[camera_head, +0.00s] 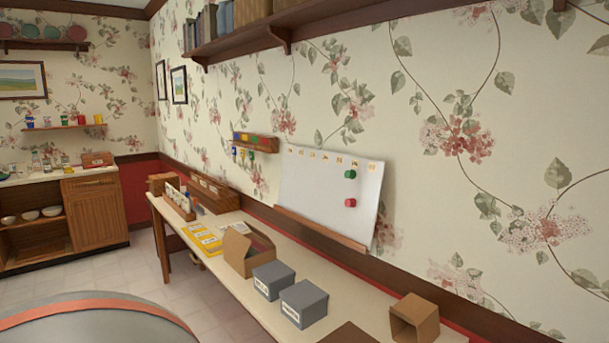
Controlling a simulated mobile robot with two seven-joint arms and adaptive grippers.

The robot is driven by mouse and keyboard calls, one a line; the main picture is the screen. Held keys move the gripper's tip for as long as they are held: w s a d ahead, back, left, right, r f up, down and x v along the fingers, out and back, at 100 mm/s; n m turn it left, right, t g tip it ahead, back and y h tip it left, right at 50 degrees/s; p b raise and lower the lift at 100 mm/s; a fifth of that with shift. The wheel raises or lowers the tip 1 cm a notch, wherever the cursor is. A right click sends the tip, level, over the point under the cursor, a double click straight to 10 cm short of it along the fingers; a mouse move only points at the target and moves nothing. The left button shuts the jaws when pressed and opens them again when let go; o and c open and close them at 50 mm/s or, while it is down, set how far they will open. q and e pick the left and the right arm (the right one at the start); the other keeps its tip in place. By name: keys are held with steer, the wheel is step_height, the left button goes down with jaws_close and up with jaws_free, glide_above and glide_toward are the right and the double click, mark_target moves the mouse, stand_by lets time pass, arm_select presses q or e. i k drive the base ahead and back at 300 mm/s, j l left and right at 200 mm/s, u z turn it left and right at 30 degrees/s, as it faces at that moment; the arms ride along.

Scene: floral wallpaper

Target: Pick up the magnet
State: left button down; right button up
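A whiteboard (315,197) hangs on the flowered wall above the long table, tilted slightly in the picture. A round green magnet (350,174) sits on its right part. A round red magnet (350,203) sits just below the green one, apart from it. Small yellowish marks run along the board's top edge; they are too small to make out. A wooden ledge (318,229) runs along the board's lower edge. Neither of my grippers shows in this view.
The long table (366,299) below holds two grey boxes (304,304), an open cardboard box (236,248) and another carton (414,318). A key rack (256,142) hangs left of the board. A shelf (310,16) juts out above. Floor shows at left.

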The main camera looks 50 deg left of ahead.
mark_target(351, 174)
steer(key=u, duration=1.35)
